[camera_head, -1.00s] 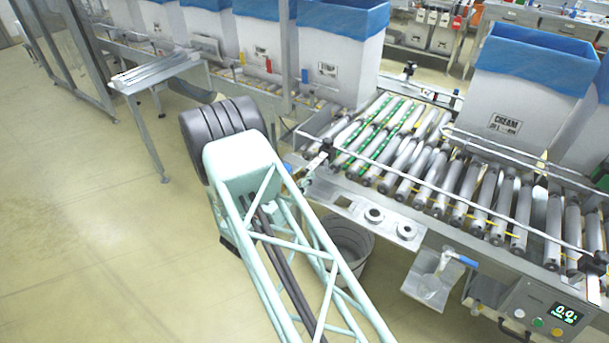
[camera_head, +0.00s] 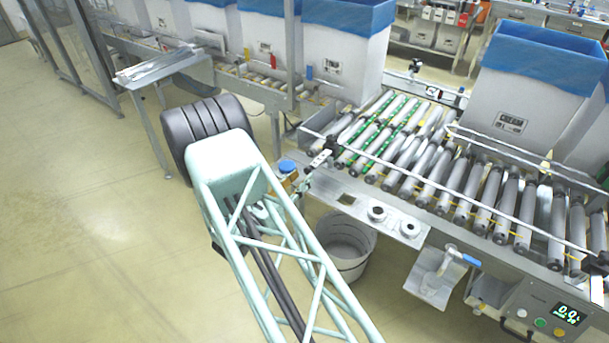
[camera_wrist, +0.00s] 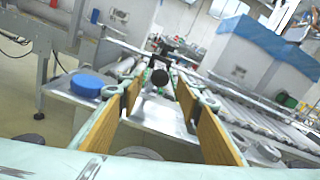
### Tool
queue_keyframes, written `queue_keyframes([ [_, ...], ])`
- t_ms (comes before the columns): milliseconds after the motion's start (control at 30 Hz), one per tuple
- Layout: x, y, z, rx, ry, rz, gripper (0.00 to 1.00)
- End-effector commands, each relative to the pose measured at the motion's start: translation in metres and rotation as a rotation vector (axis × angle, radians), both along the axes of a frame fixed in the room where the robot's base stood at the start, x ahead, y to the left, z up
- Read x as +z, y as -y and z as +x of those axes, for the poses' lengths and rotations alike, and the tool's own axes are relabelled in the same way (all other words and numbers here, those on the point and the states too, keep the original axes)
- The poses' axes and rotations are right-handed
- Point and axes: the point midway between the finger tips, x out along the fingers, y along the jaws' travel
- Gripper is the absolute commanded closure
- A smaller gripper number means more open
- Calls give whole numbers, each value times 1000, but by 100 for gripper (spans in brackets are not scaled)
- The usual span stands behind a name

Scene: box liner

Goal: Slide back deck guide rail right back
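Thin metal guide rails run along the roller conveyor. The front rail (camera_head: 440,201) crosses the front side of the rollers; another rail (camera_head: 530,158) runs behind it by the large bin. A small black clamp (camera_head: 412,66) stands at the back left of the roller deck. In the wrist view my gripper (camera_wrist: 160,80) is open, its two brown-padded fingers apart. A black round knob (camera_wrist: 160,77) shows between the fingertips, beyond them; I see no contact. I cannot tell which rail it belongs to.
A blue round cap (camera_head: 287,165) sits close by my arm; it also shows left of the fingers in the wrist view (camera_wrist: 88,84). A grey bucket (camera_head: 345,248) stands below the conveyor. Blue-lined bins (camera_head: 520,95) stand behind the rollers. The floor at left is clear.

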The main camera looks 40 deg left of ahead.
Motion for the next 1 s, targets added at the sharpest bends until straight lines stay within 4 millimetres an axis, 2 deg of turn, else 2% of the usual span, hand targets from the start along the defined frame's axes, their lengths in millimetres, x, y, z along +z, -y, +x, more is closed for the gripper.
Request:
queue_keyframes([
  [300,0,5,-45,2,0,0,68],
  [500,0,8,-65,2,0,0,68],
  [700,0,10,-75,0,1,0,68],
  [1000,0,10,-77,0,1,0,68],
])
